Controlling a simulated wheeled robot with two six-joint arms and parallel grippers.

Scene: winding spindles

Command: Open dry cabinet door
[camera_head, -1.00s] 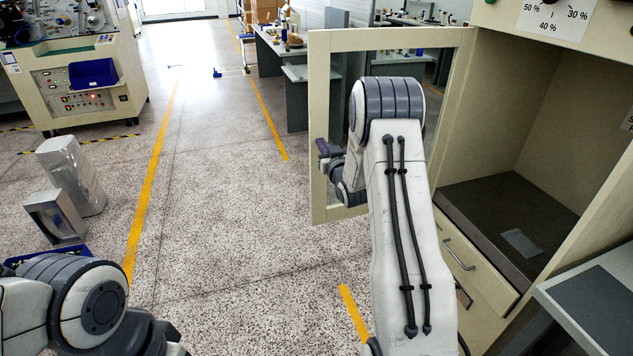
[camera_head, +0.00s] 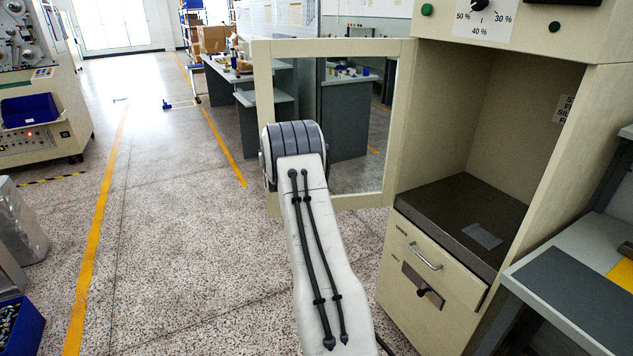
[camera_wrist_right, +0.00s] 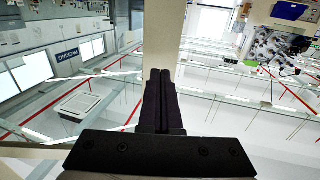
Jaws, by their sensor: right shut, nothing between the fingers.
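The dry cabinet (camera_head: 400,240) stands at the right in the head view. Its glass door has a cream frame (camera_head: 330,47) and stands wide open, swung out to the left. In the right wrist view my right gripper (camera_wrist_right: 161,78) is shut and empty, in front of a cream upright, likely the door frame (camera_wrist_right: 165,35). I cannot tell if they touch. My left gripper is out of view.
A grey-topped bench (camera_head: 575,290) stands close at the right of the cabinet. A blue bin (camera_head: 15,325) and metal boxes stand at the left edge. A machine (camera_head: 40,130) is at the far left. The speckled floor (camera_head: 180,270) between is clear.

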